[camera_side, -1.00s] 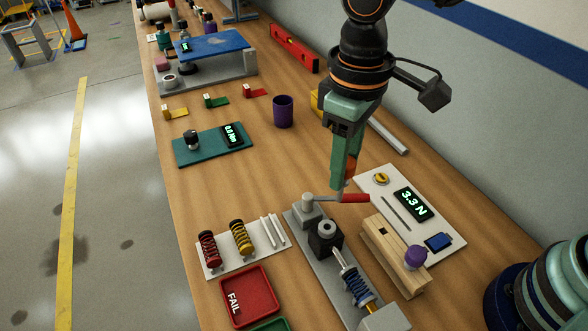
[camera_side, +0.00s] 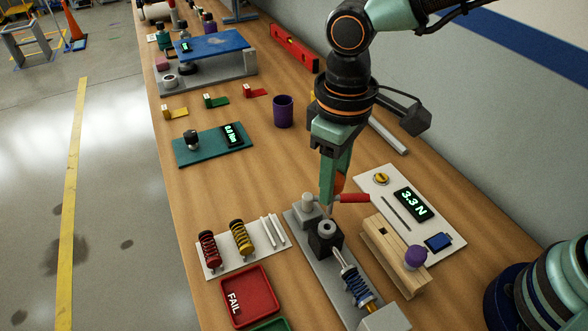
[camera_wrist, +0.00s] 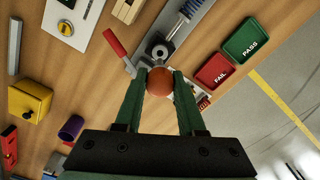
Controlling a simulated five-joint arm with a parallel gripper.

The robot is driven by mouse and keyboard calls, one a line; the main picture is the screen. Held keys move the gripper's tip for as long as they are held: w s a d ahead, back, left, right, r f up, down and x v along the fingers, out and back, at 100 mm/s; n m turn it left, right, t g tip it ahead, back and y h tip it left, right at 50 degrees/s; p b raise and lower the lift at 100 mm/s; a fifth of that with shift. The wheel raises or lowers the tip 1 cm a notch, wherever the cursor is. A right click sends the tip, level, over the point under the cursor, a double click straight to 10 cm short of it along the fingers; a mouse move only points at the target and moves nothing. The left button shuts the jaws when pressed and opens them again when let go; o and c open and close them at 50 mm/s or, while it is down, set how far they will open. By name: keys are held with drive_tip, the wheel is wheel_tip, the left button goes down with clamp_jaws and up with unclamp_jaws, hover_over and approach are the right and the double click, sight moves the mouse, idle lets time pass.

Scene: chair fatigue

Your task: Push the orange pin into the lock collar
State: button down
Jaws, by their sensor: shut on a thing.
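My gripper (camera_side: 329,197) is shut on the orange pin. In the wrist view the pin's round orange head (camera_wrist: 160,81) sits between the green fingers (camera_wrist: 160,85). In the side view the fingers hide most of the pin, with some orange (camera_side: 340,182) showing at their right. The lock collar appears to be the dark block with a grey ring on top (camera_side: 326,228); it also shows in the wrist view (camera_wrist: 160,49), just beyond the pin head. The fingertips are above and slightly behind the collar. I cannot tell whether the pin's tip touches it.
A red-handled lever (camera_side: 353,198) lies close to the right of my fingers. A blue spring (camera_side: 356,285) lies along the grey fixture in front of the collar. A wooden block with a purple knob (camera_side: 415,256) stands right. A red FAIL tray (camera_side: 264,281) is at front left.

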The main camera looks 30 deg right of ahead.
sight(329, 214)
drive_tip(key=shift+f, duration=1.2)
drive_tip(key=shift+f, duration=2.85)
idle(0.4)
drive_tip(key=shift+c, duration=2.2)
unclamp_jaws()
wheel_tip(329, 214, up, 12)
drive_tip(key=shift+r, duration=0.1)
drive_tip(key=shift+d, duration=0.1)
drive_tip(key=d+r+m+t, duration=0.2)
drive_tip(key=d+m, duration=0.1)
drive_tip(key=d, duration=0.9)
drive_tip(key=d+r+m+t, duration=0.2)
drive_tip(key=d+m+t, duration=0.1)
drive_tip(key=d, duration=1)
drive_tip(key=shift+s+r+t, duration=0.15)
drive_tip(key=shift+r+t, duration=0.1)
drive_tip(key=shift+t, duration=0.05)
